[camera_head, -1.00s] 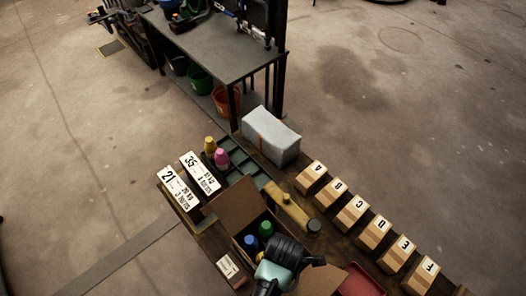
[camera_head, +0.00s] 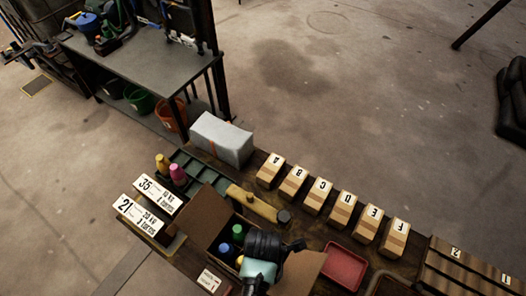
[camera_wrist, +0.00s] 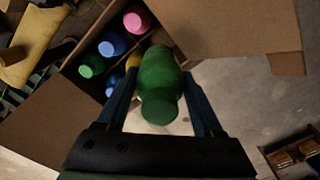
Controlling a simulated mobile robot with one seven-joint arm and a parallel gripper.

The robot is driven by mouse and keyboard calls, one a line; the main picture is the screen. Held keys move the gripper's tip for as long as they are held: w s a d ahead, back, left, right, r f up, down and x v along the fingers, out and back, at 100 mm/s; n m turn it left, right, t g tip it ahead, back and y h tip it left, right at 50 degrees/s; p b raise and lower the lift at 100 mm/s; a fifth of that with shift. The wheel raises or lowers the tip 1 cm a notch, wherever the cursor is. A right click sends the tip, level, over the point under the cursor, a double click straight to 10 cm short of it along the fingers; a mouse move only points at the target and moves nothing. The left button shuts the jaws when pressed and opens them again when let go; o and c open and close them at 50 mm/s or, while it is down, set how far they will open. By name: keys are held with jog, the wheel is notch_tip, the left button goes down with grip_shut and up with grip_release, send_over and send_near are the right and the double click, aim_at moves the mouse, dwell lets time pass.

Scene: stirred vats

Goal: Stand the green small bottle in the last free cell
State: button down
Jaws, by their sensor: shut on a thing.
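My gripper (camera_wrist: 160,92) is shut on a green small bottle (camera_wrist: 160,82), one finger on each side of it. The bottle is held at the edge of an open cardboard box (camera_wrist: 52,122). In the wrist view the box has cells with a pink bottle (camera_wrist: 136,20), blue bottles (camera_wrist: 112,44), another green bottle (camera_wrist: 92,65) and a yellow one (camera_wrist: 133,61). The held bottle and my fingers hide part of the box, so I cannot tell which cell is free. In the head view the box (camera_head: 203,214) is partly behind my wrist.
A tan cylinder (camera_head: 252,203), a row of lettered boxes (camera_head: 318,196), a red tray (camera_head: 345,268) and a grey block (camera_head: 222,138) stand around.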

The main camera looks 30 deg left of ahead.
jog(key=shift+w+f, duration=0.1)
jog(key=shift+f, duration=0.3)
jog(key=shift+f+b, duration=0.2)
jog(key=shift+b, duration=0.1)
jog(key=shift+f+b, duration=0.85)
jog(key=shift+f, duration=0.35)
jog(key=shift+f, duration=0.2)
jog(key=shift+f+b, duration=0.6)
jog(key=shift+f, duration=0.15)
jog(key=shift+f, duration=0.15)
jog(key=shift+f+b, duration=0.55)
jog(key=shift+f, duration=0.15)
